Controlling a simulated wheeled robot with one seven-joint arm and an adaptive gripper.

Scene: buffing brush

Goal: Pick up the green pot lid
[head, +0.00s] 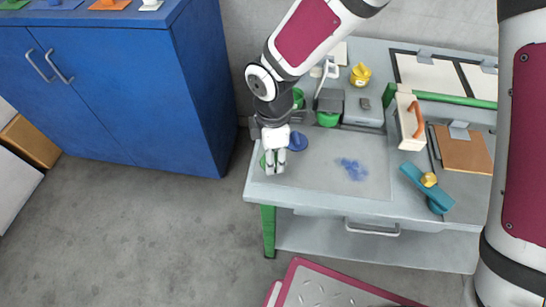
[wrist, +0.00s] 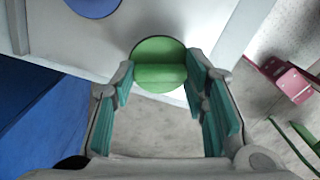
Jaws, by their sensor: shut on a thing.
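The green pot lid (wrist: 160,50) is a round disc with a raised bar handle in the wrist view. It overlaps the table's edge there. In the head view only a green sliver of it (head: 262,161) shows beside my fingers, at the table's front left corner. My gripper (wrist: 163,82) is shut on the lid, with the handle bar between its teal finger pads. In the head view my gripper (head: 273,162) points down and hides most of the lid. I cannot tell whether the lid touches the table.
A blue disc (head: 297,142) lies just behind my gripper on the grey table (head: 310,185). A blue smudge (head: 352,169) marks the middle. A grey pot station (head: 362,108), a wooden-handled brush (head: 409,120) and a teal tool (head: 428,187) stand farther right. A blue cabinet (head: 120,100) is left.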

